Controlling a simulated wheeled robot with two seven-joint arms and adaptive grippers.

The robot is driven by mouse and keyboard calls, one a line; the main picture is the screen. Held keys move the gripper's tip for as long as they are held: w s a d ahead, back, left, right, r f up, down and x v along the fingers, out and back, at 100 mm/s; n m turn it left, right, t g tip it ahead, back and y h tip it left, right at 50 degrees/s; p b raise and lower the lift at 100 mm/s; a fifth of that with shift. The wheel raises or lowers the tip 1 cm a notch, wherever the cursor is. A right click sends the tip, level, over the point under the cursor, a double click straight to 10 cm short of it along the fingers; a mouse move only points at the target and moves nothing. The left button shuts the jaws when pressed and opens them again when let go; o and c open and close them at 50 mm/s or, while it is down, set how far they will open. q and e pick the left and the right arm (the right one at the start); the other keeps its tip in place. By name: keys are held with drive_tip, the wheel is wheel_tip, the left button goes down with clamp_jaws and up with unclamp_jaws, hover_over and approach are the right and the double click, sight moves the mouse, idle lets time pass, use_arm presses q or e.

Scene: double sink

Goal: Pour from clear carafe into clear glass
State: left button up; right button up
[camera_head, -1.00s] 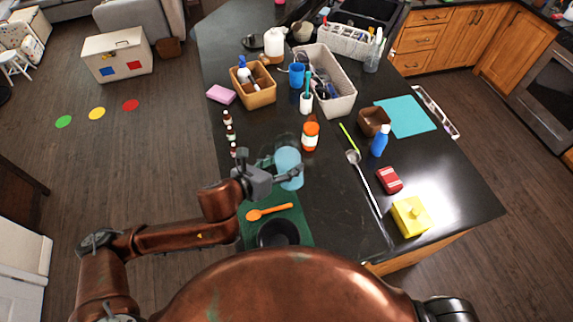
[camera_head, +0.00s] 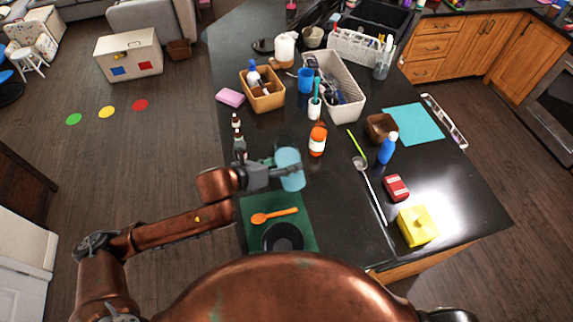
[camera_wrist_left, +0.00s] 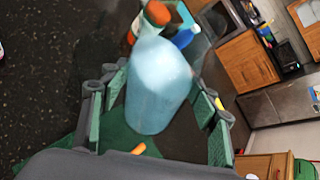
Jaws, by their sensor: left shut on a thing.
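My left gripper (camera_head: 268,176) is shut on a see-through vessel with light blue contents, which I take to be the clear carafe (camera_head: 291,172). It is held over the dark counter, just beyond the green mat. In the left wrist view the carafe (camera_wrist_left: 160,85) fills the middle between the two fingers (camera_wrist_left: 154,110). A faint, clear outline shows just behind the blue part in the head view; I cannot tell whether it is the carafe's upper part or the clear glass. I cannot make out the glass clearly elsewhere. My right gripper is not in view.
The green mat (camera_head: 307,232) holds an orange spoon (camera_head: 274,215) and a black bowl (camera_head: 283,238). An orange jar (camera_head: 317,142) stands beyond the carafe. Small bottles (camera_head: 236,121) stand at the left edge. A ladle (camera_head: 370,190) lies to the right, with bare counter between.

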use_arm(q)
drive_tip(key=shift+s+d+f+n+g, duration=0.1)
drive_tip(key=shift+f+n+g, duration=0.15)
drive_tip(key=shift+f, duration=0.1)
drive_tip(key=shift+s+d+f+n+g, duration=0.1)
drive_tip(key=shift+f+n+g, duration=0.15)
drive_tip(key=shift+f, duration=0.1)
drive_tip(key=shift+s+f+n+g+h+p, duration=0.2)
drive_tip(key=shift+f+n+g+h+p, duration=0.25)
drive_tip(key=shift+h+p, duration=0.2)
drive_tip(key=shift+s+d+n+g+p, duration=0.1)
drive_tip(key=shift+d+n+g+p, duration=0.05)
drive_tip(key=shift+n+g+p, duration=0.55)
drive_tip(key=shift+r+n+g+h+p, duration=0.1)
drive_tip(key=shift+n+g+h+p, duration=0.2)
drive_tip(key=shift+p, duration=0.7)
drive_tip(key=shift+h, duration=0.25)
drive_tip(key=shift+r+n, duration=0.1)
drive_tip(key=shift+n, duration=0.15)
drive_tip(key=shift+r+g+b, duration=0.2)
drive_tip(key=shift+g+b, duration=0.15)
drive_tip(key=shift+b, duration=0.15)
drive_tip(key=shift+r+n+h+b, duration=0.1)
drive_tip(key=shift+n+h+b, duration=0.2)
drive_tip(key=shift+b, duration=0.1)
